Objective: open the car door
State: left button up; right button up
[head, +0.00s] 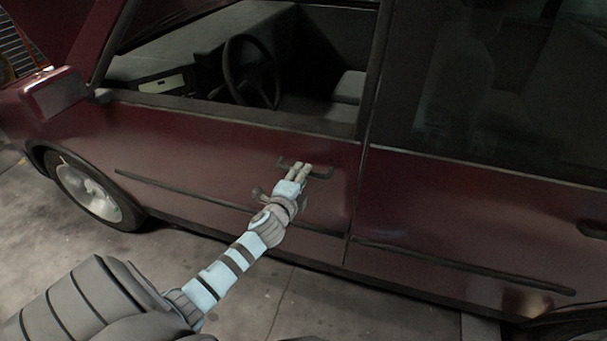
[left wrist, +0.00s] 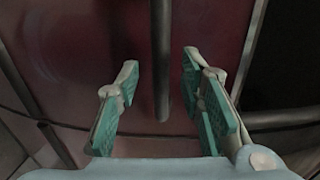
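The dark red front car door (head: 215,135) looks shut, its rear edge lined up with the rear door. Its dark bar-shaped handle (head: 322,174) sits near the door's rear edge, below the window. My left gripper (head: 298,171) is at the handle and covers part of it. In the left wrist view the handle (left wrist: 161,65) runs between the two green-padded fingers of my left gripper (left wrist: 160,80). The fingers are apart, with a visible gap on each side of the bar. My right gripper is not in view.
The rear door (head: 470,220) with its own handle (head: 592,230) lies to the right. A side mirror (head: 56,92) sticks out at the left, above the front wheel (head: 88,193). The front window is open above the door. Bare concrete floor (head: 270,300) lies in front of the car.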

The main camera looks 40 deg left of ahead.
pick_arm(q)
jog(key=shift+x, duration=1.45)
jog(key=shift+c, duration=0.6)
grip_shut()
